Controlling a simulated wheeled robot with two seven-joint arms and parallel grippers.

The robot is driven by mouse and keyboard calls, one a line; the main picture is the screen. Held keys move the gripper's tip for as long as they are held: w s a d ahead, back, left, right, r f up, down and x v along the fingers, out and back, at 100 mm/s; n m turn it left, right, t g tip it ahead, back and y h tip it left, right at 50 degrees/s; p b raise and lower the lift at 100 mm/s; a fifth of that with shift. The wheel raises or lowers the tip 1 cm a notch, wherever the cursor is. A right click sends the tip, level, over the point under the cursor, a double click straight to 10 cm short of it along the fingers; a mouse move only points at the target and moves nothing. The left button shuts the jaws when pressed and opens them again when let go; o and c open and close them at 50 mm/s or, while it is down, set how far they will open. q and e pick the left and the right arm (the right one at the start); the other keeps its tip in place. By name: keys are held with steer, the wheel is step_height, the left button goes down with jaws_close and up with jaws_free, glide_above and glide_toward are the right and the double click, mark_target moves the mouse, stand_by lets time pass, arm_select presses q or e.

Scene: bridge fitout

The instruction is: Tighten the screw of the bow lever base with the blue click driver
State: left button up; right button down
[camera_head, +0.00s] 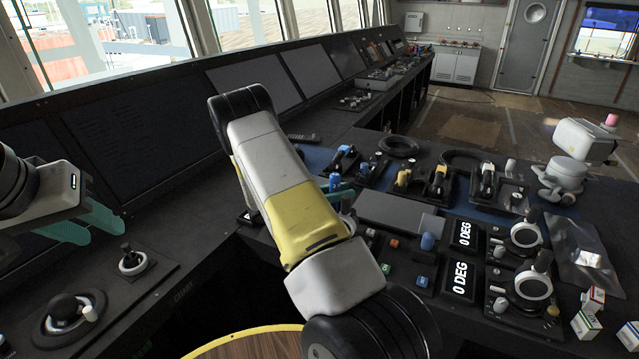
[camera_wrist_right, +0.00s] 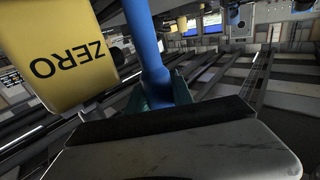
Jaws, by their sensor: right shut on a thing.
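My right gripper, seen in the right wrist view (camera_wrist_right: 160,92), has its teal fingers shut on the blue click driver (camera_wrist_right: 149,42), whose blue shaft rises past the fingertips. In the head view, my right arm crosses the middle and hides most of this gripper; a bit of teal finger (camera_head: 342,191) shows beside a small blue piece. My left gripper (camera_head: 98,216) hangs at the left edge above the console; its finger gap is unclear. Several lever units stand on the consoles. I cannot tell which is the bow lever base, and its screw is not visible.
The right console holds two dial levers (camera_head: 533,285), displays reading 0 DEG (camera_head: 465,235), small boxes (camera_head: 586,325) and a clear bag (camera_head: 585,255). A joystick (camera_head: 131,260) and round lever (camera_head: 68,308) stand at left. Black rings (camera_head: 398,146) lie at the back.

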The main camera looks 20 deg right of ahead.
steer(key=shift+f, duration=0.4)
stand_by(1.2)
steer(key=shift+r, duration=0.15)
stand_by(2.7)
step_height(320, 180, up, 6)
stand_by(0.7)
steer(key=shift+r, duration=0.1)
